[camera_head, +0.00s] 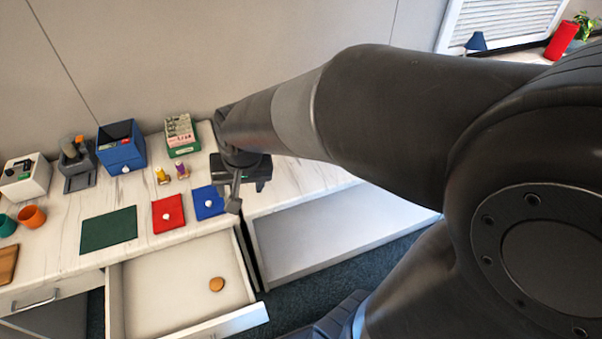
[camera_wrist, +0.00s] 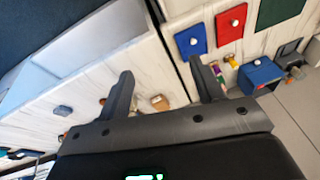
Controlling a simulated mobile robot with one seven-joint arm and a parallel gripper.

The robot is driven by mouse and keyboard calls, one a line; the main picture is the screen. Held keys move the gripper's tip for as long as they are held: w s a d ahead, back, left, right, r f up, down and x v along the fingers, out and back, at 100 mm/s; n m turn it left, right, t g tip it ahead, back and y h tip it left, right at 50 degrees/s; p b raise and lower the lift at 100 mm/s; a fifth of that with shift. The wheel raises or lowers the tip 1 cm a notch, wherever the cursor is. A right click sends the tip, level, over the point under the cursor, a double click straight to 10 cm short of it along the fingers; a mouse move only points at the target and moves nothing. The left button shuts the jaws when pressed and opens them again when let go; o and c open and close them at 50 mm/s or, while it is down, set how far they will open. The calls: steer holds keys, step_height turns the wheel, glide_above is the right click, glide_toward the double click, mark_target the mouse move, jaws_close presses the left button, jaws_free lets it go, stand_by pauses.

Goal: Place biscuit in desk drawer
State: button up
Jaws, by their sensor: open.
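The biscuit (camera_head: 216,284), round and brown, lies flat on the floor of the open desk drawer (camera_head: 165,275), near the drawer's right front side in the head view. The drawer is pulled out from the white marble-topped desk. My gripper (camera_head: 236,195) is above the desk top, behind and above the drawer, apart from the biscuit. In the wrist view my gripper (camera_wrist: 162,75) has its two fingers spread with nothing held between them. I cannot make out the biscuit in the wrist view.
A second open white compartment (camera_head: 335,225) is right of the drawer. On the desk are a green mat (camera_head: 109,230), red (camera_head: 168,213) and blue (camera_head: 207,202) squares with white knobs, a blue box (camera_head: 121,146), a green box (camera_head: 182,136) and orange cup (camera_head: 32,216). My arm hides the right side.

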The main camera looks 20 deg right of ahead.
steer(key=s+d+r+n+t+h, duration=0.1)
steer(key=s+d+r+t, duration=0.1)
steer(key=s+d+r, duration=0.7)
steer(key=shift+s+d+r+n, duration=0.15)
steer(key=shift+s+r+n, duration=0.25)
steer(key=shift+s+r, duration=0.4)
steer(key=shift+s+f, duration=0.15)
